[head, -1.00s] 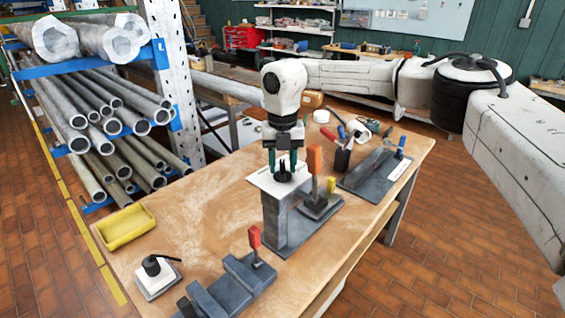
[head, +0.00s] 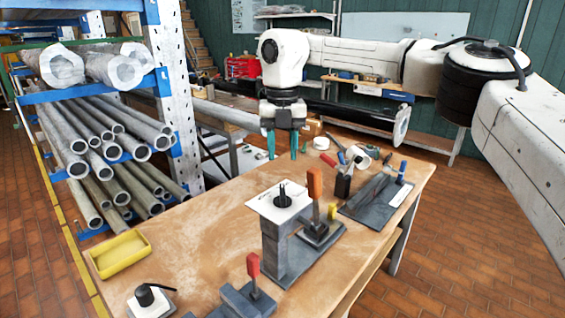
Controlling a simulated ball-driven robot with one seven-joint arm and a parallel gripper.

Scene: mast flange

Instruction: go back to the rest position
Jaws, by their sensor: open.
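My gripper (head: 283,146) hangs pointing down in the upper middle of the head view. Its two green fingers are apart, with nothing between them. It appears above and behind a white plate (head: 264,207) with a black knob-like part (head: 282,198) on it. The plate sits on top of a grey block stand (head: 274,249) on the workbench. A clear gap shows between the fingertips and the black part. My white arm reaches in from the right.
A pipe rack (head: 165,100) stands left. A dark pole with a white flange (head: 401,126) lies behind the bench.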

